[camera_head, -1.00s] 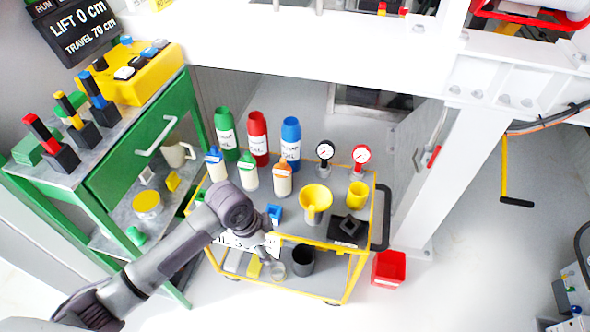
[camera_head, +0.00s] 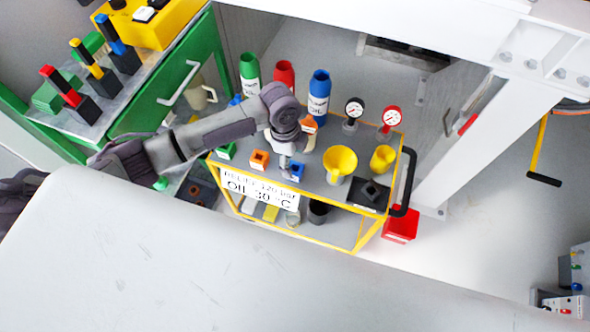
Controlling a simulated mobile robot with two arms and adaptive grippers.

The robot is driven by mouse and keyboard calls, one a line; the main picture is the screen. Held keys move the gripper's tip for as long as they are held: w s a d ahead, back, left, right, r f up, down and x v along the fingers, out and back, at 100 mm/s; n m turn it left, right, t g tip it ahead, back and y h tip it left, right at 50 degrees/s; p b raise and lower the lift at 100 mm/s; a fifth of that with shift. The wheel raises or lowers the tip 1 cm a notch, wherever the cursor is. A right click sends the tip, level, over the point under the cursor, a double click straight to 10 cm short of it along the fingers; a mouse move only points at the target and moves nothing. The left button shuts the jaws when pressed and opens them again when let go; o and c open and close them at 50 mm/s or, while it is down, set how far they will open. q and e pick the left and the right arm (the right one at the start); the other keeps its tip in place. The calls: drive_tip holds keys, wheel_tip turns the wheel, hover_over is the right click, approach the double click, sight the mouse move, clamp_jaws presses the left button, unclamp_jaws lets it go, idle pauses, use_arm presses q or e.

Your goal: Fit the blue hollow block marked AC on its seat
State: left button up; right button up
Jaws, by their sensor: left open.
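A small blue block (camera_head: 297,171) sits on the top of the yellow-framed trolley (camera_head: 323,240), near its front edge. Its AC mark is too small to read. My left gripper (camera_head: 287,173) is open and points down right beside the blue block, partly covering it. I cannot tell whether the fingers touch it. An orange hollow block (camera_head: 260,159) and a green block (camera_head: 227,151) stand left of it. A black square piece with a dark raised part (camera_head: 370,193) lies at the trolley's front right corner; I cannot tell if it is the seat. My right gripper is out of view.
A yellow funnel (camera_head: 340,162), a yellow cup (camera_head: 383,158) and two gauges (camera_head: 353,110) stand right of the gripper. Bottles, including a blue one (camera_head: 318,98), stand behind. A red bin (camera_head: 401,224) is on the floor. A green bench (camera_head: 170,100) stands left.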

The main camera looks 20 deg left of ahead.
sight(295, 169)
use_arm(q)
drive_tip(key=f, duration=0.5)
drive_tip(key=shift+s+d, duration=0.15)
drive_tip(key=shift+d, duration=0.2)
clamp_jaws()
